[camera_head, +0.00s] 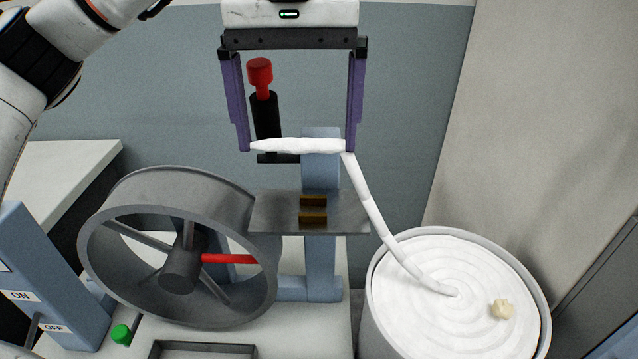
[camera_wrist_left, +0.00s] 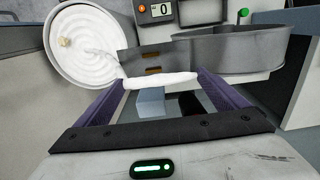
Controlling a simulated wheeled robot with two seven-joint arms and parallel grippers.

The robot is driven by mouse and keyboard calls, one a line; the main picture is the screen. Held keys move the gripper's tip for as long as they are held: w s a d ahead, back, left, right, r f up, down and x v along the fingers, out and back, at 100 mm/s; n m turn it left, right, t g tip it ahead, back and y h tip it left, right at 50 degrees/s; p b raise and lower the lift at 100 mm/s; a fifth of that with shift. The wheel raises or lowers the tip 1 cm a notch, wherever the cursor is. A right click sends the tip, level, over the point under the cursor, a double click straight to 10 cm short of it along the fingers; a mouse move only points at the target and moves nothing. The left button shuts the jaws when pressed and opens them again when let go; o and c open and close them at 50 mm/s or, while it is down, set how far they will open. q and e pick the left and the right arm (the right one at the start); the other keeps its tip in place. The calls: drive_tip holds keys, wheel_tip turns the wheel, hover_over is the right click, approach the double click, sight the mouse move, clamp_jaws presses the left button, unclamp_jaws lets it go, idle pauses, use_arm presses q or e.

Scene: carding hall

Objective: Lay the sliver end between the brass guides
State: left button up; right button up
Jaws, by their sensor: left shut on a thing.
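My left gripper (camera_head: 297,146) has its two purple fingers wide apart, with the white sliver (camera_head: 371,202) held lengthwise between their tips. The sliver's end lies level across the fingers; the rest hangs from the right fingertip down into the round can. In the left wrist view the sliver (camera_wrist_left: 160,80) spans the fingertips. Two small brass guides (camera_head: 313,201) stand on a grey plate (camera_head: 275,214), one in front of the other with a narrow gap. The held sliver appears above and behind them, apart from them. The guides also show in the left wrist view (camera_wrist_left: 153,70). My right gripper is out of view.
A large grey wheel (camera_head: 100,215) with a red spoke is left of the plate. A red-topped black handle (camera_head: 260,75) rises behind the held sliver. A blue switch box (camera_head: 45,270) stands at left.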

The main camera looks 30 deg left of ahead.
sight(295, 155)
use_arm(q)
drive_tip(key=f, duration=0.5)
drive_tip(key=shift+s+f, duration=0.2)
drive_tip(key=shift+s, duration=0.05)
wheel_tip(295, 155, down, 4)
drive_tip(key=shift+r, duration=0.2)
drive_tip(key=shift+f, duration=0.35)
drive_tip(key=shift+w, duration=0.1)
drive_tip(key=shift+f, duration=0.25)
drive_tip(key=o, duration=0.7)
drive_tip(key=shift+r, duration=0.5)
wheel_tip(295, 155, up, 12)
drive_tip(key=shift+f+p, duration=0.25)
drive_tip(key=shift+p, duration=0.2)
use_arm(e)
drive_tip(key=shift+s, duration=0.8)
use_arm(q)
drive_tip(key=shift+f, duration=0.1)
